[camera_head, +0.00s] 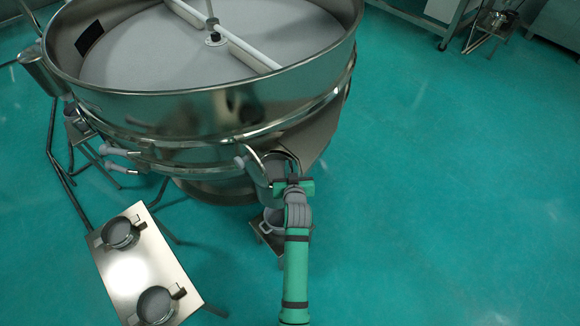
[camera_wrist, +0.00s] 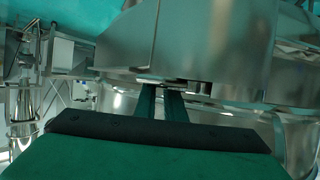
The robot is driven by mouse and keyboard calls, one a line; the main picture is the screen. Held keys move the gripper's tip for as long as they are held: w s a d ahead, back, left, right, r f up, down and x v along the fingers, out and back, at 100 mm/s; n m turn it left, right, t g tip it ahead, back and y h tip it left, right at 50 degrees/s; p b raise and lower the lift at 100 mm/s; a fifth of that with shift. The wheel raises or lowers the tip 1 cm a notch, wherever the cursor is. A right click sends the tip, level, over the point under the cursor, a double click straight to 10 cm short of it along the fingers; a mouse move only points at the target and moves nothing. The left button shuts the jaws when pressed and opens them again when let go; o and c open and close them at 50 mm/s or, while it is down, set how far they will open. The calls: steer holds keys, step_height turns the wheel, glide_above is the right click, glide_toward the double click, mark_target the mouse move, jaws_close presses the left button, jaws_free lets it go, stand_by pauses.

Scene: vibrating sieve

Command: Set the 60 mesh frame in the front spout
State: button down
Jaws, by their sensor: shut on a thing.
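My gripper (camera_head: 291,184) is at the front spout (camera_head: 256,172) of the large round steel sieve. In the wrist view its two dark green fingers (camera_wrist: 162,98) are close together on a thin metal tab (camera_wrist: 160,82). The tab seems to belong to the mesh frame, whose body is mostly hidden at the spout's mouth. I cannot tell whether the frame is fully seated. Two other round frames with handles, the back one (camera_head: 120,233) and the front one (camera_head: 157,304), lie on a steel side table (camera_head: 150,262). No mesh label is readable.
The big sieve drum (camera_head: 200,115) fills the upper left. A metal pot (camera_head: 272,221) on a small stand is beneath the spout, partly behind my arm. Thin stand legs and rails are at the left. The green floor (camera_head: 450,200) on the right is open.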

steer(key=c, duration=1.8)
jaws_free()
steer(key=shift+c, duration=0.2)
steer(key=shift+o, duration=0.4)
steer(key=shift+d, duration=0.35)
steer(key=a+v, duration=0.1)
steer(key=v, duration=1)
steer(key=shift+w, duration=0.1)
